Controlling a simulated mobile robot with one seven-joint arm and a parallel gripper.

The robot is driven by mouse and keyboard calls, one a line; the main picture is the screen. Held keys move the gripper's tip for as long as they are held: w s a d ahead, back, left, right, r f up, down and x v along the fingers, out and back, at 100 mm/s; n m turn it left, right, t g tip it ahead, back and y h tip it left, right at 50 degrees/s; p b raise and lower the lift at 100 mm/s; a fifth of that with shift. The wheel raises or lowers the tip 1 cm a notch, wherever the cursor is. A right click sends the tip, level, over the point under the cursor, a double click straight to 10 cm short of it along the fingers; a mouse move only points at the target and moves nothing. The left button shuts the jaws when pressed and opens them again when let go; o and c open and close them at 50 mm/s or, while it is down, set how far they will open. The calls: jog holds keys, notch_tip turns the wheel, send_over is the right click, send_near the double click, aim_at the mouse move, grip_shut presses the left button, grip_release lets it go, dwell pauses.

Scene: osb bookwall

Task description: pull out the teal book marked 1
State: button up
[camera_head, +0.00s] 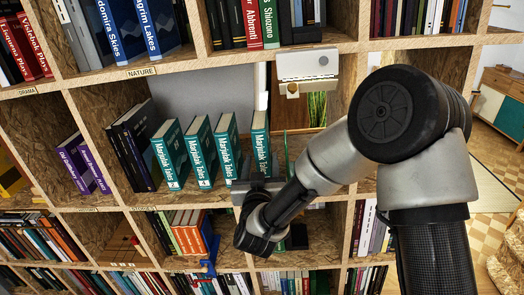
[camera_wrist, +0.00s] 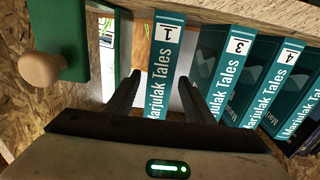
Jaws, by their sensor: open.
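The teal book marked 1 (camera_wrist: 165,32) stands upright with its spine, lettered "Marjulak Tales", towards my wrist camera. It is the rightmost of the teal row in the head view (camera_head: 260,140). My gripper (camera_wrist: 160,88) is open, with one finger on each side of this spine and the book between them in the picture. The fingers look apart from the spine; how deep they reach is unclear. In the head view my gripper (camera_head: 262,187) is at the book's lower end and hides its foot.
Teal books marked 3 (camera_wrist: 238,47) and 4 (camera_wrist: 287,57) stand beyond a gap beside book 1, with another beside them. A green panel (camera_wrist: 60,25) with a wooden knob (camera_wrist: 42,69) is on the other side. Shelf boards (camera_head: 215,48) bound the compartment.

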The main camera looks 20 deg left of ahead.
jog(key=shift+x, duration=0.9)
jog(key=c, duration=1)
jog(key=shift+r, duration=0.15)
jog(key=shift+c, duration=0.7)
jog(key=shift+b+v, duration=0.9)
jog(key=shift+v, duration=0.65)
jog(key=o, duration=1.3)
